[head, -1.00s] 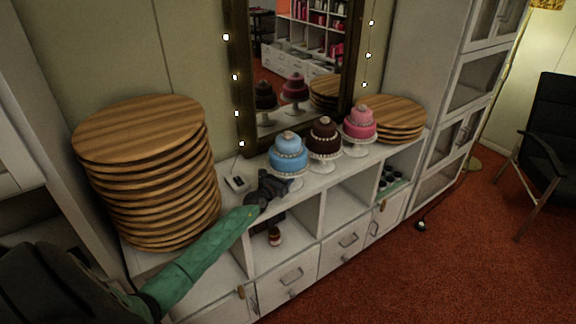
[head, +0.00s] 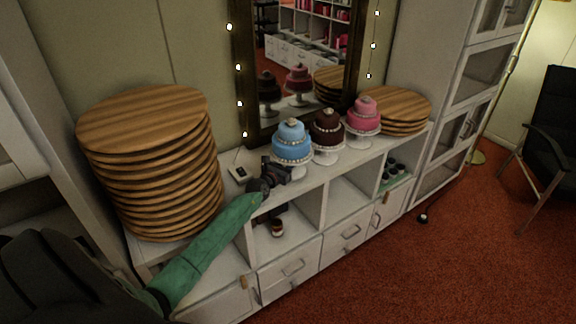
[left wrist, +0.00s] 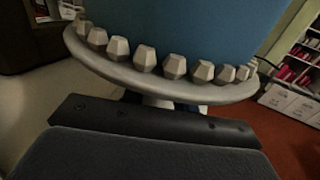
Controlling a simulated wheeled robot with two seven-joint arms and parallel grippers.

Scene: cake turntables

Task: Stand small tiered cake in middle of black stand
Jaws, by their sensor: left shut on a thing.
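A two-tier blue cake (head: 292,143) with a bead border stands upright on a white pedestal stand on the cabinet top. My left gripper (head: 283,172) reaches in from the left, low beside that pedestal. In the left wrist view, the blue cake (left wrist: 180,35) and its pale plate rim (left wrist: 150,82) fill the top. The dark gripper (left wrist: 155,120) lies just under the plate, shut on what appears to be the pedestal stem, mostly hidden. Brown (head: 327,127) and pink (head: 364,114) tiered cakes stand on white stands to the right. I cannot make out a black stand. My right gripper is out of view.
A tall stack of round wooden boards (head: 145,120) stands at left, and a shorter stack (head: 396,105) at right. A framed mirror (head: 305,50) stands behind the cakes. A small dark box (head: 237,173) lies left of my gripper. Open shelves (head: 350,200) lie below.

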